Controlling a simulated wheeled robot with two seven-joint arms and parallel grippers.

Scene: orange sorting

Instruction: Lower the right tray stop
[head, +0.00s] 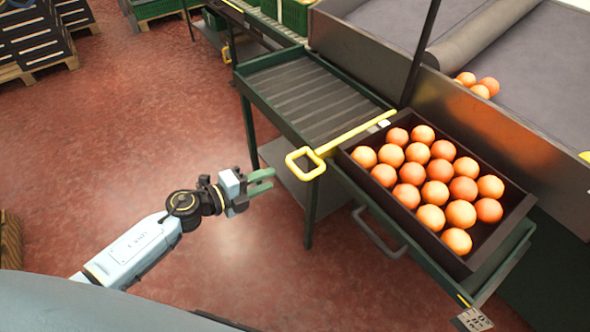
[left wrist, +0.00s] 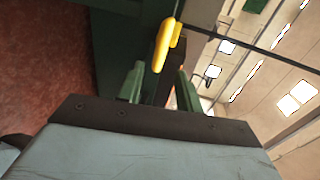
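The tray stop is a yellow bar (head: 350,134) with a square loop handle at its near end. In the head view it lies across the table between the roller section and the tray of oranges. My left gripper (head: 268,180) is left of the loop handle, apart from it, with green fingers. In the left wrist view the yellow handle (left wrist: 163,45) shows ahead, beyond the two spread fingers (left wrist: 160,85), and nothing is between them. My right gripper is in neither view.
A dark tray (head: 348,157) full of oranges stands right of the yellow bar. Empty rollers (head: 312,97) lie to its left. A thin dark post (head: 420,50) rises behind the bar. A few oranges (head: 480,88) lie on the grey belt behind. The red floor is clear around my left arm.

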